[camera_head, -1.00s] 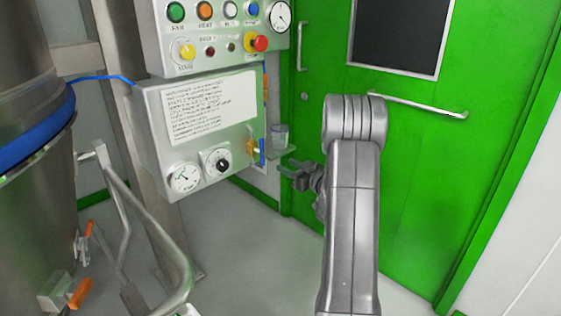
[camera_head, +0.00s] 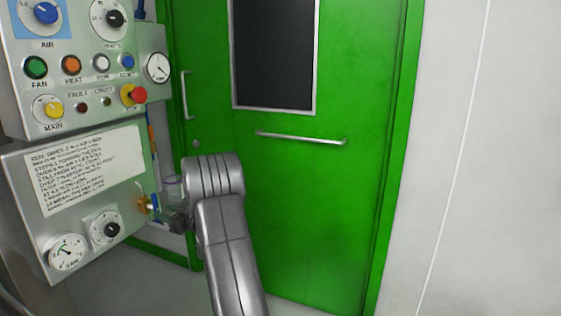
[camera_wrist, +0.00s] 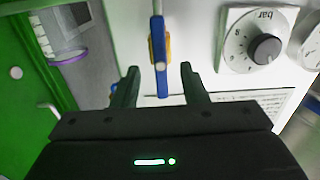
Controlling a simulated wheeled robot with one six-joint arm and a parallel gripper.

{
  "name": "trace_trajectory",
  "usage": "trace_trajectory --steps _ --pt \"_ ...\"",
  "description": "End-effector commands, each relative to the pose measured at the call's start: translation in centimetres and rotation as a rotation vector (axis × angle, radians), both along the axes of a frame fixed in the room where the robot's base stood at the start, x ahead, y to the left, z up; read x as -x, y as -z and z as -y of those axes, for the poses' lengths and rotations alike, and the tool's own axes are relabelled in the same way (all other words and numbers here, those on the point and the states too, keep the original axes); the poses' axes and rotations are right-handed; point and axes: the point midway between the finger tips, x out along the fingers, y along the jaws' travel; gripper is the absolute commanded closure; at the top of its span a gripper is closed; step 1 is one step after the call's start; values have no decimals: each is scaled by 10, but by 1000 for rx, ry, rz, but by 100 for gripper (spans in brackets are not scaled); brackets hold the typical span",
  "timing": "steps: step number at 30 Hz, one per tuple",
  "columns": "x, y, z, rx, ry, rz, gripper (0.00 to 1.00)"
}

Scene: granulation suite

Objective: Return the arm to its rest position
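My arm is raised in front of the green door, its bulky grey joint uppermost in the head view. My gripper (camera_wrist: 160,72) is open, with its two dark fingers apart in the wrist view. Nothing is held between them. A blue and yellow valve handle (camera_wrist: 158,55) appears beyond the fingertips, in line with the gap, apart from them as far as I can tell. In the head view my gripper (camera_head: 178,222) is small and partly hidden behind my arm, close to the right side of the control box.
The control box (camera_head: 90,165) with gauges, knobs and a text plate stands at left. A clear cup (camera_head: 173,187) sits by its right side, partly covered by my arm. The green door (camera_head: 300,210) has a horizontal bar handle (camera_head: 300,138). A bare white wall is at right.

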Motion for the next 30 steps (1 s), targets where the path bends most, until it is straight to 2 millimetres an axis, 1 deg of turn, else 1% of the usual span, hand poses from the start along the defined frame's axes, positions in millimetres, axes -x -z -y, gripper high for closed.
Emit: trace_trajectory --steps 1,6,9,12,24,28,30 --pt "-3 2 -10 -1 -2 0 61" --pt "-13 1 -33 -1 -1 0 61" --pt "-17 1 -41 0 -1 0 61" --pt "-19 1 -46 0 0 -1 61" --pt "-19 0 -46 -2 1 -5 61" --pt "-16 -1 -38 0 1 -3 61" --pt "-13 -2 -30 1 2 -4 61"
